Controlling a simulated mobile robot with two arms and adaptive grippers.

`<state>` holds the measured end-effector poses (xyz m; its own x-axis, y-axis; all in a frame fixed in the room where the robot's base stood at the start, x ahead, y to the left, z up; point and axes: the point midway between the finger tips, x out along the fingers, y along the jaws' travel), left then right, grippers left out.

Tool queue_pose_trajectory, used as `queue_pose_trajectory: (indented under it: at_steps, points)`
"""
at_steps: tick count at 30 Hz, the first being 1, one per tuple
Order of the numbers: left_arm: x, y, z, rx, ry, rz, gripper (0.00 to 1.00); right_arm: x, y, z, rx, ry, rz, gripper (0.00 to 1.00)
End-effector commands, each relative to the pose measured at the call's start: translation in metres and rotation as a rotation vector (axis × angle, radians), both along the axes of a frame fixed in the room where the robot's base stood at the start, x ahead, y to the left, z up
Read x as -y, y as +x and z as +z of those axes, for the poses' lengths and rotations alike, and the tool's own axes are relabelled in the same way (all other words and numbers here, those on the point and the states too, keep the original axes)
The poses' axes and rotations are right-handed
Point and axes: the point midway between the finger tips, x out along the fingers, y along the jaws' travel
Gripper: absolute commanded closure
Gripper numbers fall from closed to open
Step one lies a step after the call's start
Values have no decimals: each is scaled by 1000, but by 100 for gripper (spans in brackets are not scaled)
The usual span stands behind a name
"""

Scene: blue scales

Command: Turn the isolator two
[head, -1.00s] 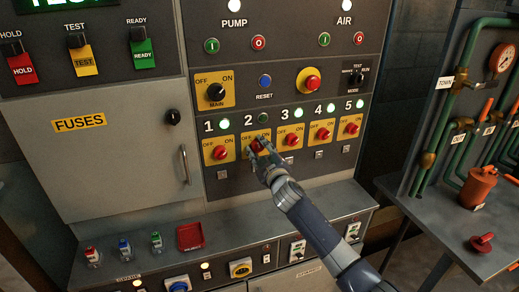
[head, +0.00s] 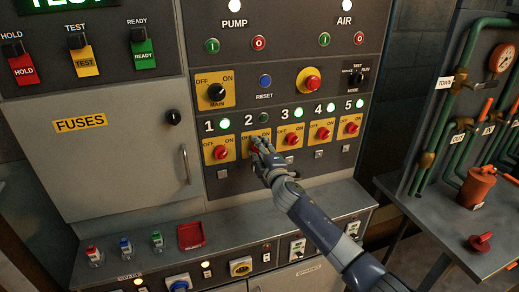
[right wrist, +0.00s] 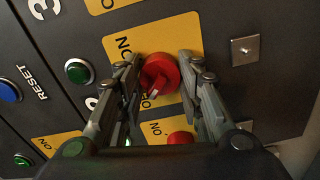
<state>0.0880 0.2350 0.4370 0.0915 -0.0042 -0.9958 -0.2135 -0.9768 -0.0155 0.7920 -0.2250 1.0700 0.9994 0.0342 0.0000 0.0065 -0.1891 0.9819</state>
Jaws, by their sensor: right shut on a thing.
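Isolator two is a red rotary knob (right wrist: 158,75) on a yellow ON/OFF plate, second from the left in the row of numbered isolators. My right gripper (head: 257,147) is at this knob and covers most of it in the head view. In the right wrist view, its two fingers (right wrist: 157,66) are shut on opposite sides of the knob. The lamp beside the number 2 (head: 262,117) is dark green and unlit. My left gripper is not in view.
Isolator one (head: 220,152) and isolator three (head: 291,138) sit close on either side. The lamps of the other isolators are lit. A ledge (head: 240,218) with small switches juts out below. A pipe bench (head: 440,220) stands at the right.

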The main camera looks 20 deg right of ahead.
Motion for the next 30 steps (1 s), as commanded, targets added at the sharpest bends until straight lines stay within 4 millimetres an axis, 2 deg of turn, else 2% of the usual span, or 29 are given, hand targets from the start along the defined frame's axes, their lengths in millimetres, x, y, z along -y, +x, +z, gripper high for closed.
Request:
queue_pose_trajectory:
  at_steps: [13, 14, 16, 26, 30]
  points:
    - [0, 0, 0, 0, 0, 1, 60, 1, 0, -1, -1, -12, -1, 90]
    - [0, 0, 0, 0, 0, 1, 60, 1, 0, -1, -1, -12, -1, 62]
    - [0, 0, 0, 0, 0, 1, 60, 1, 0, -1, -1, -12, -1, 46]
    - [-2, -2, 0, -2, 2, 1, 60, 0, 0, 0, 0, -10, 0, 46]
    - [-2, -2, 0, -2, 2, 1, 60, 1, -6, -1, 0, -10, 0, 46]
